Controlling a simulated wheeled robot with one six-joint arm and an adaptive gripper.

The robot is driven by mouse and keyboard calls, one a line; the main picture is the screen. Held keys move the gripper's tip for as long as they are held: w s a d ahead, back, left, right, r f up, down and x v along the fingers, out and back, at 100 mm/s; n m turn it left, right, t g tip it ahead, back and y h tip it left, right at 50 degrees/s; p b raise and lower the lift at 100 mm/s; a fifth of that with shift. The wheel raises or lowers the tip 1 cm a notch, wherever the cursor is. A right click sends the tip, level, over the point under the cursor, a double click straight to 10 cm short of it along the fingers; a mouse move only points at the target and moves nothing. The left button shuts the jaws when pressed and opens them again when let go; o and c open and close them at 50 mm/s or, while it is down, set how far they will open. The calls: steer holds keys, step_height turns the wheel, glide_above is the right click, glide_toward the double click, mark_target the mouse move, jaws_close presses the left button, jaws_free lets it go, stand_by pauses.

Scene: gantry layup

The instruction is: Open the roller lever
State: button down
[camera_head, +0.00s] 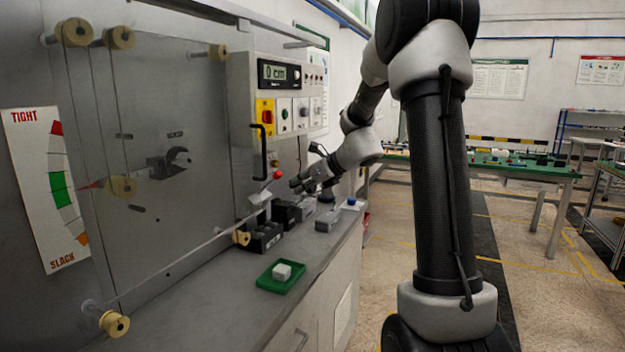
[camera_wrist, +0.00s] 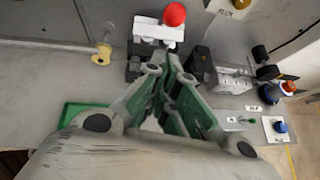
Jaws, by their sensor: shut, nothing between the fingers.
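The roller lever shows as a red ball knob (camera_head: 277,174) on a light-coloured part above dark blocks at the back of the bench. In the wrist view the red knob (camera_wrist: 174,14) and its white body (camera_wrist: 152,33) are at the top, just beyond the fingertips. My gripper (camera_head: 297,184) is beside the knob, slightly right of and below it in the head view. Its fingers (camera_wrist: 168,62) come together and hold nothing. I see no clear contact with the lever. The lever's lower part is partly hidden by the fingers in the wrist view.
A green tray (camera_head: 274,286) with a white block (camera_head: 282,271) stands at the bench front. Dark blocks (camera_head: 264,238) and a grey block (camera_head: 327,222) stand near the gripper. A control box (camera_head: 285,95) and a black handle (camera_head: 262,150) are on the wall. The front-left bench is mostly clear.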

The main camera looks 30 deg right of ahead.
mark_target(280, 174)
steer(key=shift+w+a+r, duration=0.25)
steer(key=shift+w+a, duration=0.15)
steer(key=shift+w, duration=0.3)
steer(key=shift+w+a+r, duration=0.25)
steer(key=shift+w+a, duration=0.15)
steer(key=shift+w, duration=0.3)
steer(key=shift+w+a+r, duration=0.35)
steer(key=shift+w+r, duration=0.1)
steer(key=shift+r, duration=0.15)
steer(key=shift+w+a+r, duration=0.35)
steer(key=shift+w+r, duration=0.1)
steer(key=shift+r, duration=0.1)
